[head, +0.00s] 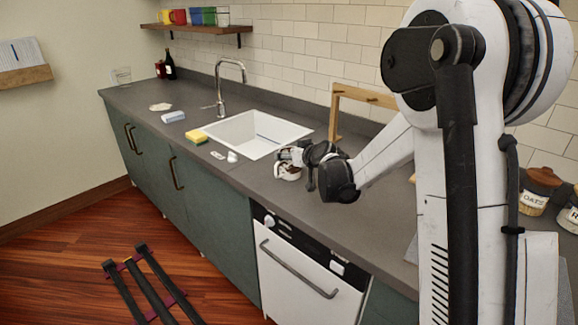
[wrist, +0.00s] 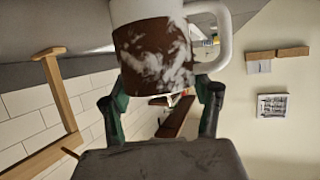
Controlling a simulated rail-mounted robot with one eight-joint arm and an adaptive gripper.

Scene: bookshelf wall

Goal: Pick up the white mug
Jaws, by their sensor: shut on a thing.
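The white mug (head: 288,171) is at the counter to the right of the sink in the head view. In the wrist view the mug (wrist: 155,55) is white with a large brown patch on its side, and its handle is at the right. My gripper (head: 298,160) is at the mug in the head view. In the wrist view the fingers of my gripper (wrist: 160,92) are on either side of the mug and shut on it. The wrist picture is turned over, with the counter at the top. I cannot tell whether the mug touches the counter.
A sink (head: 255,132) with a tall faucet (head: 229,80) lies to the left. A yellow sponge (head: 197,137) and small white items are on the counter near it. A wooden rack (head: 336,112) stands behind my gripper. Jars (head: 538,190) are at the far right. A dishwasher (head: 300,280) is below.

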